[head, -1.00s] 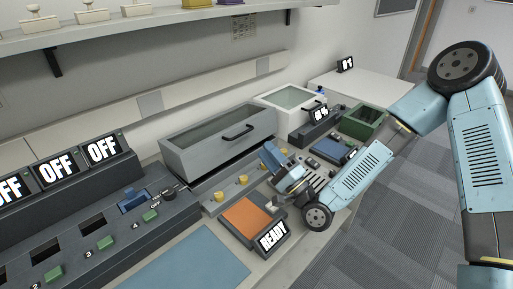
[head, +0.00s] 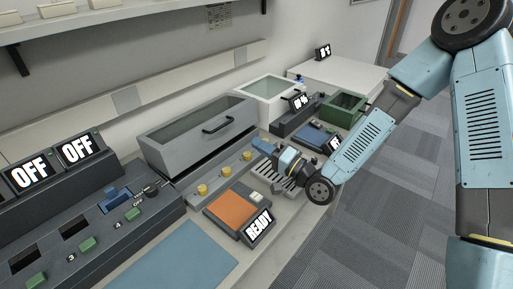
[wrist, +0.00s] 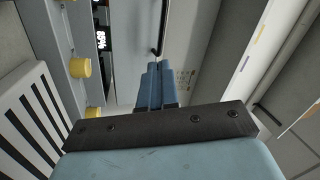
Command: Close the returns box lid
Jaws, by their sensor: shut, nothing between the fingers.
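No returns label is readable, so I cannot tell which box is the returns box. A grey box (head: 185,150) with a black handle (head: 217,124) on its front stands at the bench's back; its greenish top looks open or glazed. A smaller white box (head: 256,92) stands beyond it, and a green box (head: 339,112), apparently open, is farther right. My gripper (head: 262,147) is shut and empty, at the right of the grey box above the bench. In the wrist view its blue fingers (wrist: 154,84) are together, pointing towards a pale panel with a dark handle (wrist: 161,30).
Yellow knobs (head: 225,171) stand in front of the grey box. An orange pad (head: 230,209) with a READY display (head: 259,225) lies nearer. OFF displays (head: 33,174) and switches fill the left. A shelf (head: 110,18) runs above; floor (head: 380,190) is clear at right.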

